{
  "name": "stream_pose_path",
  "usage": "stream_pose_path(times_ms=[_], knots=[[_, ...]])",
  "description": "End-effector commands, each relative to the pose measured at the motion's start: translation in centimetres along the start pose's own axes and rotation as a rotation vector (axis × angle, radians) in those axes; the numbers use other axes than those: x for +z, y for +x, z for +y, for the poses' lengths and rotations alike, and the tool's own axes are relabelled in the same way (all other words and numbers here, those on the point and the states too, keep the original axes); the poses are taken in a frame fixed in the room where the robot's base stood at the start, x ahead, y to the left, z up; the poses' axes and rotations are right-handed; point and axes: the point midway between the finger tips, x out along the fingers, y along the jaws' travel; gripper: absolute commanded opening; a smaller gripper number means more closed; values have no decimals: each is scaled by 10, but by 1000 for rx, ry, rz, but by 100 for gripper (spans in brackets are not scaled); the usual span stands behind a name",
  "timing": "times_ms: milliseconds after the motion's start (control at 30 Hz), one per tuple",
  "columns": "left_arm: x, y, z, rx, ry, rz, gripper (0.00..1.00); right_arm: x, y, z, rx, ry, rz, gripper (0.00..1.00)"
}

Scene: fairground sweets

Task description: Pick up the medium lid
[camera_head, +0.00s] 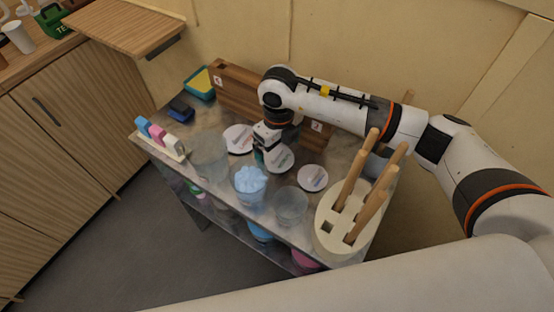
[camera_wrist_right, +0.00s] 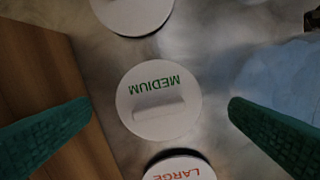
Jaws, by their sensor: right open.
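The medium lid (camera_wrist_right: 158,100) is a white disc with green "MEDIUM" lettering and a raised bar handle. It lies on the metal tabletop, and in the head view (camera_head: 279,160) it is partly under my right gripper (camera_head: 270,148). In the right wrist view the open green fingers of my right gripper (camera_wrist_right: 160,110) stand on both sides of this lid, apart from it, with nothing held. The large lid (camera_wrist_right: 180,169), with red lettering, lies beside it and shows in the head view too (camera_head: 238,139). A third white lid (camera_wrist_right: 133,12) lies on the other side. My left gripper is not in view.
A tub of blue fluff (camera_head: 250,181) stands close to the lids, between two clear tubs (camera_head: 208,157) (camera_head: 291,206). A round holder (camera_head: 329,240) with upright wooden sticks is at the right. A wooden box (camera_head: 235,88) stands behind the lids. The tabletop is crowded.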

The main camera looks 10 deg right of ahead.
Motion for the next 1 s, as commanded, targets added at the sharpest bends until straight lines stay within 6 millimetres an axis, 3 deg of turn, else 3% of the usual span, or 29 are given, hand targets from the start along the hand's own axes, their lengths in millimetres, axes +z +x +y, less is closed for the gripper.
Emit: stream_pose_path(times_ms=[33, 133, 400, 700, 1000], knots=[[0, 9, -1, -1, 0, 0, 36, 0, 14, 0, -1, 1, -2, 100], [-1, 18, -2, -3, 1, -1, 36, 0, 28, 0, -2, 0, -1, 100], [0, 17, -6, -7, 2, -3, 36, -1, 31, 0, -1, 0, 1, 100], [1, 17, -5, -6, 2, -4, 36, 0, 31, 0, -1, 0, 1, 56], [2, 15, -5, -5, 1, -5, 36, 0, 28, 1, -1, 0, 1, 56]])
